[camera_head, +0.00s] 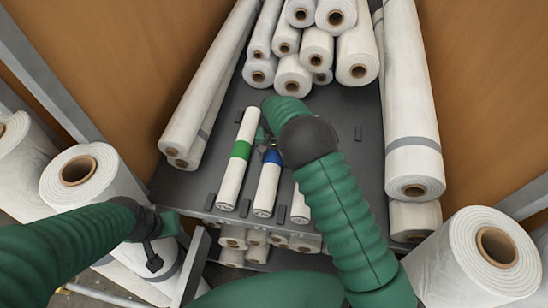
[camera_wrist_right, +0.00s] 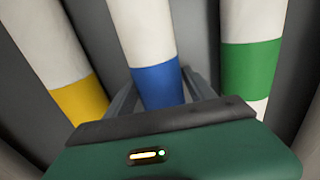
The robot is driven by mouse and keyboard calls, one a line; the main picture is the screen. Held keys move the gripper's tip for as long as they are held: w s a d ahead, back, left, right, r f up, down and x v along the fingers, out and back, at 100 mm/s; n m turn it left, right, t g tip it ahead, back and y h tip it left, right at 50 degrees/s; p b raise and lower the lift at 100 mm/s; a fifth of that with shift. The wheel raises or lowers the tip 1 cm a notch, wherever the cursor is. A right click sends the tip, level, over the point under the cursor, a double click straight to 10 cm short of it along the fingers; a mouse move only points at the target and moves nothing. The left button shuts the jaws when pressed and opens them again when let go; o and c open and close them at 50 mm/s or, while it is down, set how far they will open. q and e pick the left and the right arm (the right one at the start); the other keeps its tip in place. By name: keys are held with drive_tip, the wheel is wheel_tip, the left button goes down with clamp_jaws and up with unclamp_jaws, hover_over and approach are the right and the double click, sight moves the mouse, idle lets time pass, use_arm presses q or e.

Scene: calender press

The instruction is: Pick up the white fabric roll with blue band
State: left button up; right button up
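The white fabric roll with the blue band (camera_head: 267,187) lies on the dark grey shelf, between a green-banded roll (camera_head: 239,152) and another white roll (camera_head: 300,207) partly hidden by my right arm. My right gripper (camera_head: 264,141) is over the blue band. In the right wrist view, the blue band (camera_wrist_right: 158,86) lies between its two grey fingers (camera_wrist_right: 160,88), which look spread on either side; whether they touch the roll is unclear. My left gripper (camera_head: 160,243) is low at the left, away from the banded rolls; its finger opening is unclear.
The wrist view shows a yellow-banded roll (camera_wrist_right: 80,101) close on the left and the green-banded roll (camera_wrist_right: 250,68) close on the right. Long rolls (camera_head: 410,100) line both sides. Small dark stops (camera_head: 281,213) sit along the shelf front.

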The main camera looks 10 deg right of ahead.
drive_tip(key=shift+s+a+r, duration=0.1)
drive_tip(key=shift+a, duration=0.05)
drive_tip(key=c, duration=0.7)
clamp_jaws()
drive_tip(key=shift+r, duration=0.1)
